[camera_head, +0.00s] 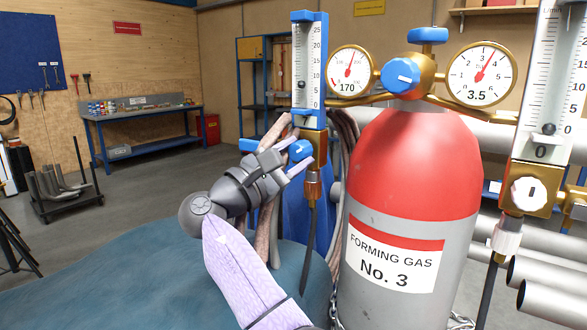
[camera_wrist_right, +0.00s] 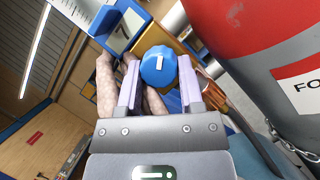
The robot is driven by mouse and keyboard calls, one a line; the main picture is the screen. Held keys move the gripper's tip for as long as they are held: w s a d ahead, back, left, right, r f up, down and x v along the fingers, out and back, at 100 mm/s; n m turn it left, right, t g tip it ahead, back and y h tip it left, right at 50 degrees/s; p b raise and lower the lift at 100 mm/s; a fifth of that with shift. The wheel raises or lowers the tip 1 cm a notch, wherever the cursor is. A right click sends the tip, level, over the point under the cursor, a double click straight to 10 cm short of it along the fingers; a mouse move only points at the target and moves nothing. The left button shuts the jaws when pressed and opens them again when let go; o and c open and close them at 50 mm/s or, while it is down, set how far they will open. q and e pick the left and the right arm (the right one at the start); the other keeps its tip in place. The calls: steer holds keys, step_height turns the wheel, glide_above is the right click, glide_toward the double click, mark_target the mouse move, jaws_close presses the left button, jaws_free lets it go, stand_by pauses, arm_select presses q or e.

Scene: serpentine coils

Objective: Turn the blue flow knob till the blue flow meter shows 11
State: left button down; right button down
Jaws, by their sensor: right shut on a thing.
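The blue flow meter (camera_head: 309,60) is a tall blue-framed tube with a scale. Its dark float sits low to middle in the tube. Its small display (camera_wrist_right: 121,33) in the right wrist view seems to read 7. The round blue flow knob (camera_head: 301,150) sits on the brass block below it. In the right wrist view the knob (camera_wrist_right: 158,66) shows a white mark, between the two pale fingers. My right gripper (camera_head: 292,155) is shut on the knob; it also shows in the right wrist view (camera_wrist_right: 160,82). My left gripper is not in view.
A red-topped gas cylinder (camera_head: 410,190) stands just right of the knob, with two gauges and a blue regulator knob (camera_head: 401,75). A second meter (camera_head: 545,80) with a white knob (camera_head: 529,193) is at the right. Hoses hang behind. A blue workbench (camera_head: 145,115) stands at the back left.

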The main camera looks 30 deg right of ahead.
steer(key=m+g, duration=0.1)
steer(key=m, duration=0.1)
steer(key=m+g+y, duration=0.1)
steer(key=m, duration=0.2)
steer(key=shift+w+r+b, duration=0.1)
steer(key=shift+b, duration=0.2)
steer(key=shift+m+g+y, duration=0.3)
steer(key=shift+m, duration=1)
steer(key=shift+c, duration=1.2)
jaws_free()
steer(key=shift+a, duration=0.1)
steer(key=a+f, duration=0.1)
steer(key=a, duration=0.8)
steer(key=shift+a+f, duration=0.2)
steer(key=shift+a, duration=0.2)
